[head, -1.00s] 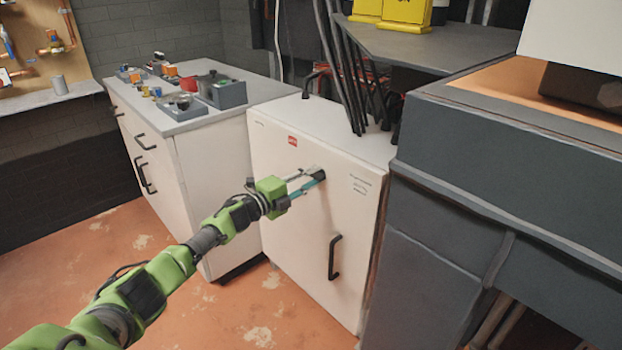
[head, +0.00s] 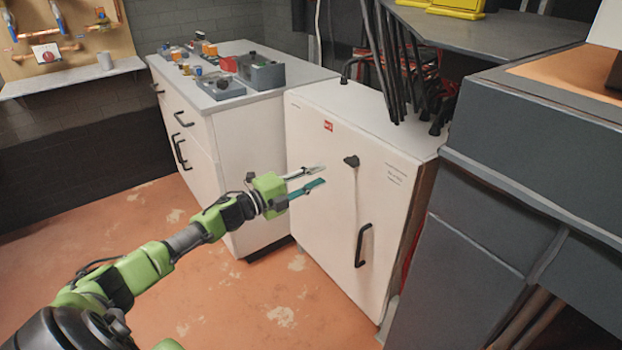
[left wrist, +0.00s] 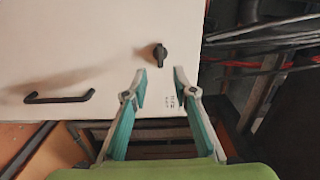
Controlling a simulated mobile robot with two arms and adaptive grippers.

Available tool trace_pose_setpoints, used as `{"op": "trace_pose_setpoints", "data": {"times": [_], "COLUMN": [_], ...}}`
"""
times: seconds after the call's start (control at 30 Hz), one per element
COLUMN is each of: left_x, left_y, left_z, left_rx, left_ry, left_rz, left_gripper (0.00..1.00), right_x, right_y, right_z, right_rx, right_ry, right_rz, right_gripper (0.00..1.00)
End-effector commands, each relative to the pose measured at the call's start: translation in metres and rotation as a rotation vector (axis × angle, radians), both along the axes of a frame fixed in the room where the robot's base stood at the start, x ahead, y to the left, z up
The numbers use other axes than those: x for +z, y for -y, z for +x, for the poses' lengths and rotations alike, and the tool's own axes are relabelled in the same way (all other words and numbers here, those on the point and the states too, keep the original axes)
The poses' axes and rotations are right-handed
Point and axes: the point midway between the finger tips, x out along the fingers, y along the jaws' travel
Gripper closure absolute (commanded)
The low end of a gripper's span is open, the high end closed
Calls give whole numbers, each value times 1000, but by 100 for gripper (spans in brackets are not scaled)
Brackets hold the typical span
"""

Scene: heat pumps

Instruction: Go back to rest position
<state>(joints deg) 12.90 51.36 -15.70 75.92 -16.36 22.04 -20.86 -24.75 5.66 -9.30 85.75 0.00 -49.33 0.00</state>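My left gripper (head: 323,176) is open and empty in front of the white heat pump cabinet (head: 310,150). It also shows in the left wrist view (left wrist: 160,80), with its two fingers spread. A black knob (head: 352,161) sits on the upper part of the cabinet front. In the head view the fingertips are left of the knob and apart from it. In the left wrist view the knob (left wrist: 160,54) lies beyond the gap between the fingertips. A black handle (head: 363,245) is lower on the same front. My right gripper is not in view.
A white counter (head: 290,70) with small parts and grey boxes (head: 262,72) stands to the left of the cabinet. A dark grey bench (head: 540,120) blocks the right. The orange floor (head: 180,290) is open in front.

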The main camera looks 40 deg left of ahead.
Motion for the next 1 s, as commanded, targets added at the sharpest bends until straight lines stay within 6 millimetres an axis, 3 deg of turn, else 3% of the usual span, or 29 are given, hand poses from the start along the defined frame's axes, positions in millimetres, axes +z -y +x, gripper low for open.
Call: {"op": "trace_pose_setpoints", "data": {"times": [0.2, 0.77, 0.87, 1.0], "left_x": [0, 0, -7, -38], "left_y": [-4, -4, 2, 29], "left_z": [-13, -13, -14, -21], "left_rx": [-1, 0, 12, 89], "left_ry": [-1, 0, -15, -93], "left_rz": [1, 0, -23, -138], "left_gripper": [74, 74, 74, 74], "right_x": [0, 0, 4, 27], "right_y": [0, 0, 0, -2], "right_z": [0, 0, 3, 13], "right_rx": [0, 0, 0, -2], "right_ry": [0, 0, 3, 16], "right_rz": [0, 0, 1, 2], "right_gripper": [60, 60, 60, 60]}}
